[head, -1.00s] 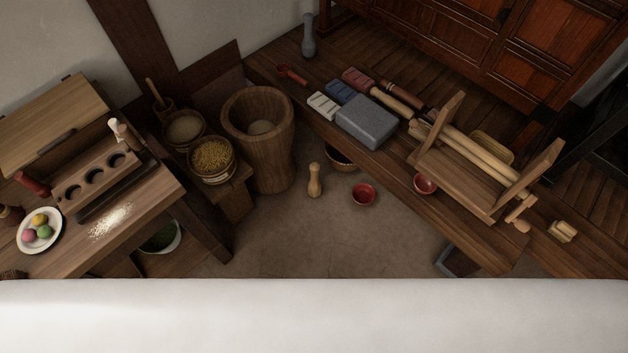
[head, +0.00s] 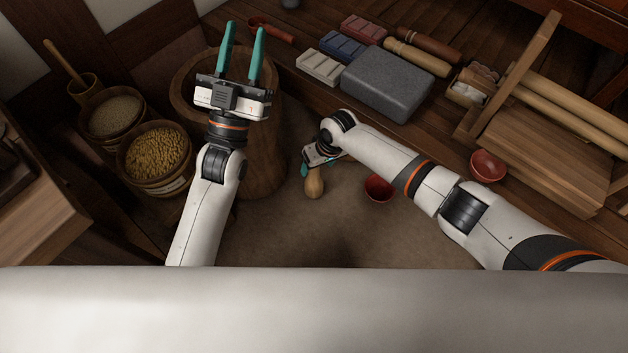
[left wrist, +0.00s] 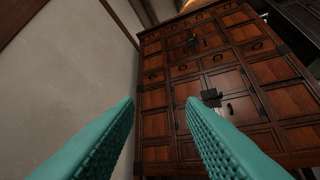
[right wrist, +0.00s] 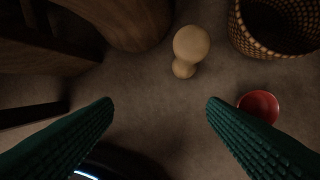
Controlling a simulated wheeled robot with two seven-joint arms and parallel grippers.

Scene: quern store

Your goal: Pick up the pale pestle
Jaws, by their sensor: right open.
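The pale pestle (head: 314,187) stands upright on the floor between the big wooden mortar and a red bowl. In the right wrist view the pestle (right wrist: 188,48) is beyond the fingertips, slightly right of centre, with nothing between the fingers. My right gripper (right wrist: 160,104) is open and empty, pointing toward the floor area near the pestle; it also shows in the head view (head: 308,168). My left gripper (head: 242,45) is open and empty, raised over the mortar; its fingers face a wooden chest in the left wrist view (left wrist: 162,102).
The large wooden mortar (head: 262,175) stands left of the pestle. A red bowl (head: 379,188) and a woven basket (right wrist: 262,45) are on its other side. The low bench holds a grey stone block (head: 390,84) and a wooden frame. Grain buckets (head: 156,155) stand at left.

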